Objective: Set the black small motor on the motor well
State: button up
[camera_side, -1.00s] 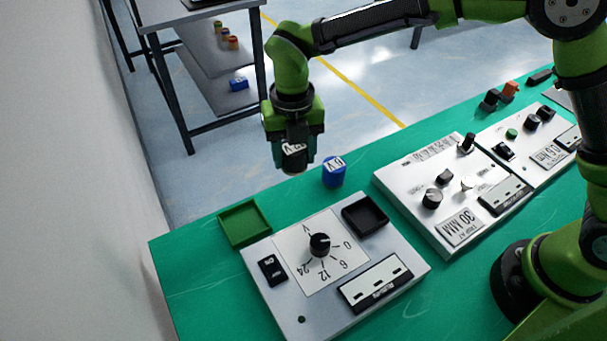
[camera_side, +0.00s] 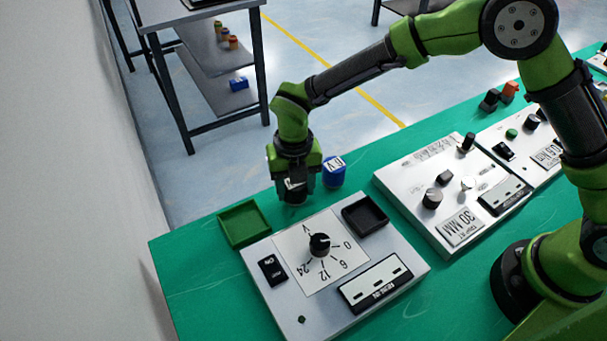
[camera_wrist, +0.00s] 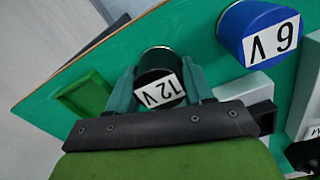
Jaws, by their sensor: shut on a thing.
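The black small motor (camera_side: 293,190) has a white label reading 12 V, clear in the wrist view (camera_wrist: 157,92). My gripper (camera_side: 294,180) is shut on it, with one teal finger on each side in the wrist view (camera_wrist: 160,86). The motor is low over the green table, behind the grey control box; I cannot tell whether it touches the table. A black square well (camera_side: 365,214) on the box's back right corner looks empty. A green square tray (camera_side: 244,223) at the box's back left is also empty. Neither is labelled, so I cannot tell which is the motor well.
A blue 6 V motor (camera_side: 334,171) stands close to the right of my gripper. The grey control box (camera_side: 310,310) has a raised dial knob (camera_side: 319,244) and a switch (camera_side: 272,269). Two more panels (camera_side: 440,190) stand to the right. The table's front left is clear.

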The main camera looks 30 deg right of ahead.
jog(key=shift+f, duration=0.15)
jog(key=o, duration=1.2)
jog(key=shift+o, duration=0.2)
